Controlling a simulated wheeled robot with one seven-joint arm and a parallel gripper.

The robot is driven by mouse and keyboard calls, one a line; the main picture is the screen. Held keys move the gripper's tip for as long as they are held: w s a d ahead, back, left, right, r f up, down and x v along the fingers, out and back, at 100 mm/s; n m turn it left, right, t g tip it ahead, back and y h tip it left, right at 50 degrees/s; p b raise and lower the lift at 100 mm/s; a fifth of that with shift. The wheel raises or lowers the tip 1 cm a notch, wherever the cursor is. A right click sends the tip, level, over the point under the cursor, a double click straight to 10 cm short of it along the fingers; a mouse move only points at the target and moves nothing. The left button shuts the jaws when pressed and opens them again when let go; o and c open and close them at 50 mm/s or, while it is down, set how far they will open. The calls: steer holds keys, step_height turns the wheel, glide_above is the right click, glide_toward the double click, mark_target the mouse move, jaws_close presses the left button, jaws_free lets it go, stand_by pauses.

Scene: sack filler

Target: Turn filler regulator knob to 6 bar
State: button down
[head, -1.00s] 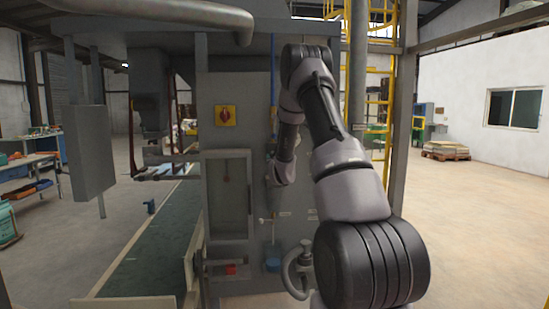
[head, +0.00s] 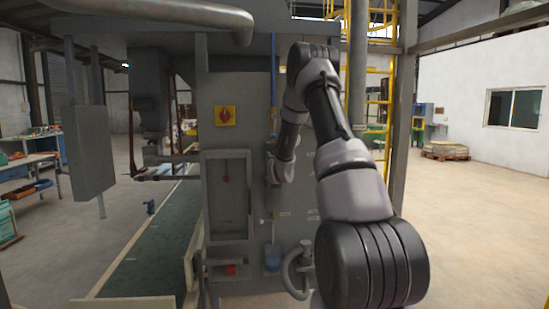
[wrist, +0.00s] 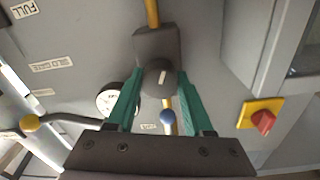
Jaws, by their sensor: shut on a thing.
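In the wrist view, the dark round regulator knob (wrist: 158,80) with a pale pointer mark sits below a dark regulator block (wrist: 155,45). My gripper (wrist: 158,84) has its two teal fingers on either side of the knob and is shut on it. The pointer mark stands nearly upright in this view. A white round gauge (wrist: 106,99) is partly covered by the left finger, and its reading is too small to tell. In the head view, my arm reaches to the grey filler cabinet (head: 236,135), and the knob cannot be made out there.
A blue ball (wrist: 167,116) shows between the fingers. A red rotary switch (wrist: 263,122) on a yellow plate is to the right. In the head view, a conveyor (head: 150,250) runs left of the cabinet; open floor (head: 470,230) lies to the right.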

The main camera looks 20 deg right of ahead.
steer(key=shift+f, duration=0.1)
steer(key=shift+c, duration=1.5)
jaws_free()
steer(key=v, duration=1)
steer(key=shift+s, duration=0.4)
steer(key=shift+a, duration=0.1)
